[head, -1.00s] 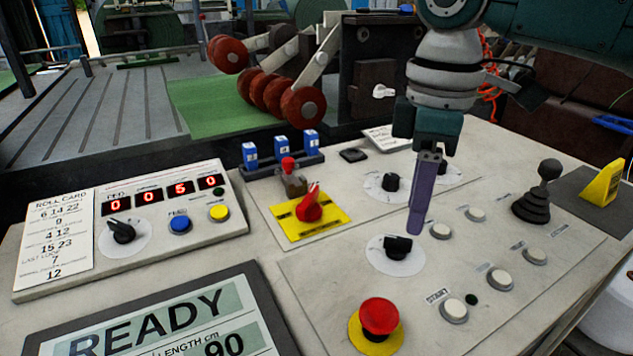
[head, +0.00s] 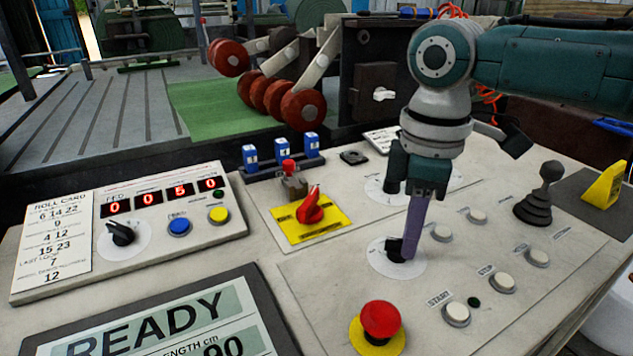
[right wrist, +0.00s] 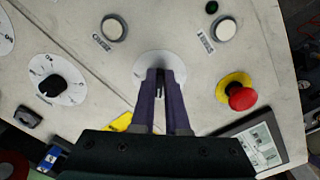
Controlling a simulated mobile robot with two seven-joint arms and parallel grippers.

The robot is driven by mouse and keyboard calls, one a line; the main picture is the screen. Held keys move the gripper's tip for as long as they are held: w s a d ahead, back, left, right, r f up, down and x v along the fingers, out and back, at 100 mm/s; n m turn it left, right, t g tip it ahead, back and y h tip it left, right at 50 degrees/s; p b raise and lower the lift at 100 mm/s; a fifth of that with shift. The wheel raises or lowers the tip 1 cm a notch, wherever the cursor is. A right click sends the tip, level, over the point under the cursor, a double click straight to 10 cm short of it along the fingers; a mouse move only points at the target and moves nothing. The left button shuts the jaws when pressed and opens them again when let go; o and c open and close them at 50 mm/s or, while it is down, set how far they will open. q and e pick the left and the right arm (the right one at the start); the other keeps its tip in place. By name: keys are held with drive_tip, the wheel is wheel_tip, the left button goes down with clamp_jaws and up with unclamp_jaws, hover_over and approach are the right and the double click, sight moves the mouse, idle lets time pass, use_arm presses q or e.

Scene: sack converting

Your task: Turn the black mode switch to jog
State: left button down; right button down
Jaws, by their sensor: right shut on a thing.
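A black knob (head: 396,250) on a round white dial plate (head: 383,266) stands in the middle of the sloping control panel. I take it for the mode switch; its markings are too small to read in the head view. My right gripper (head: 408,248) points down at it with purple fingers, shut on the knob. In the right wrist view the right gripper (right wrist: 160,76) covers most of the knob, and the white dial plate (right wrist: 140,68) shows around the fingers. My left gripper is out of view.
A red emergency button (head: 380,319) sits in front of the knob. White push buttons (head: 456,313) and a black joystick (head: 540,195) lie to the right. A red rotary switch (head: 311,207) on a yellow plate is at the left. Another dial knob lies behind my gripper.

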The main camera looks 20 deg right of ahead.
drive_tip(key=shift+r, duration=0.1)
idle(0.5)
drive_tip(key=shift+s+a+r+m+p, duration=0.15)
drive_tip(key=shift+m+p, duration=0.55)
drive_tip(key=shift+p, duration=0.4)
drive_tip(key=m+p, duration=0.2)
drive_tip(key=shift+p, duration=0.35)
drive_tip(key=m+p, duration=0.2)
drive_tip(key=m, duration=0.1)
drive_tip(key=shift+a, duration=0.2)
drive_tip(key=shift+a+f+m+p, duration=0.1)
drive_tip(key=shift+f+m+p, duration=0.1)
drive_tip(key=shift+m+p, duration=0.8)
drive_tip(key=shift+m, duration=0.4)
drive_tip(key=c, duration=0.9)
unclamp_jaws()
